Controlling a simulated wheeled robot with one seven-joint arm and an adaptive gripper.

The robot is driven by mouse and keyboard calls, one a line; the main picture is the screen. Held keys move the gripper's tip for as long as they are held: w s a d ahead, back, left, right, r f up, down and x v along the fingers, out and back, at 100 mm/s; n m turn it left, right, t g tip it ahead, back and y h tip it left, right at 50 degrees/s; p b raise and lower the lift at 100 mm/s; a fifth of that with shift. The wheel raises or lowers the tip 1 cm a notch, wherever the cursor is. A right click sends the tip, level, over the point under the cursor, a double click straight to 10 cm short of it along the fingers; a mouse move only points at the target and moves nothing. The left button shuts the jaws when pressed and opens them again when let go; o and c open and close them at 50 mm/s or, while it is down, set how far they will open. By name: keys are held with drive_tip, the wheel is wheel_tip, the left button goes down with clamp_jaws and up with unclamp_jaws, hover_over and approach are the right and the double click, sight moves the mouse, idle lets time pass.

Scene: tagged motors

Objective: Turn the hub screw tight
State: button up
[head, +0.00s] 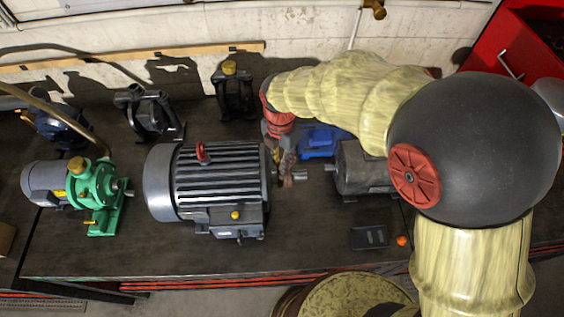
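My gripper (284,172) points down just off the right end of the big grey finned motor (220,180). Its fingers overlap the motor's shaft end in this view, and I cannot tell whether they touch it. A short pale metal shaft piece (300,174) shows just right of the fingers. The hub screw cannot be made out; it is too small or hidden behind the gripper. Whether the fingers are open or shut is too small to tell. A dark grey motor (362,167) stands to the right, partly behind my arm.
A blue machine (318,140) stands behind the gripper. A dark box (370,237) and orange knob (402,240) lie front right. The bench front (180,262) is mostly bare.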

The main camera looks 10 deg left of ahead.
drive_tip(key=shift+f, duration=0.8)
drive_tip(key=c, duration=0.3)
clamp_jaws()
